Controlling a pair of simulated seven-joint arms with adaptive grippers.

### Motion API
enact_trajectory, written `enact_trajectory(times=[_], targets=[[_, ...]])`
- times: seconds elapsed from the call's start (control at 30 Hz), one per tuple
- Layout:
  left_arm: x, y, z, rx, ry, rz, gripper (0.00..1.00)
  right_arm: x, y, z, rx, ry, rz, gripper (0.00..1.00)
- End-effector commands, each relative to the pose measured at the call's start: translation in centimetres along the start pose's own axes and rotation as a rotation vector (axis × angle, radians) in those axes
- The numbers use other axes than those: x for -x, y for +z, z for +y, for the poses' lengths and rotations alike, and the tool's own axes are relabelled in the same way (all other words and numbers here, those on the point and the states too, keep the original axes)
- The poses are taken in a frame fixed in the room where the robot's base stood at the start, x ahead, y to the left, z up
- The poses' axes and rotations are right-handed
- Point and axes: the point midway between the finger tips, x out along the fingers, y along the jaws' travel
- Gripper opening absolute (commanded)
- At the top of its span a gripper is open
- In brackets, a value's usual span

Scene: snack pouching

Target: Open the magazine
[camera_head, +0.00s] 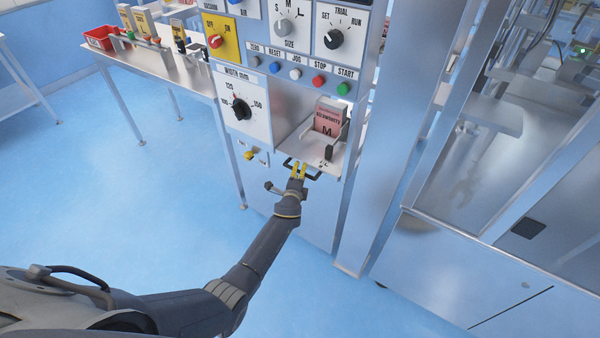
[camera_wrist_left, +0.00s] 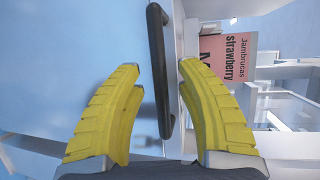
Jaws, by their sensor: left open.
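The magazine (camera_head: 338,152) is a pale metal drawer or tray in the machine's front, with a dark bar handle (camera_head: 314,177) on its front. A pink strawberry pouch stack (camera_head: 328,120) marked M stands upright in it. My left gripper (camera_head: 299,170) is at the handle, with yellow fingers. In the left wrist view the fingers (camera_wrist_left: 155,85) are open, and the handle (camera_wrist_left: 158,60) lies between them, apart from the left finger and close to the right one. The pouch stack (camera_wrist_left: 228,65) shows beyond the right finger. My right gripper is out of view.
The control panel above has a width dial (camera_head: 241,108), coloured buttons and more knobs. A small yellow-tipped lever (camera_head: 250,155) sits left of the handle. A steel post (camera_head: 385,150) stands to the right. A side table with a red bin (camera_head: 100,38) is at the back left.

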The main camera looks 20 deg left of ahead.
Motion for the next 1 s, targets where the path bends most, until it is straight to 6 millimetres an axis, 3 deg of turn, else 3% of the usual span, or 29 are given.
enact_trajectory(times=[0.4,0.7,1.0], targets=[[-0.18,0.00,-0.04,0.000,0.000,0.000,0.35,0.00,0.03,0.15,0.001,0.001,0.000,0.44],[-0.17,0.00,-0.03,0.000,0.000,0.000,0.01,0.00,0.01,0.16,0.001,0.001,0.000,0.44],[-0.16,0.00,-0.02,0.000,0.000,0.000,0.00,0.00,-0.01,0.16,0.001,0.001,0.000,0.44]])
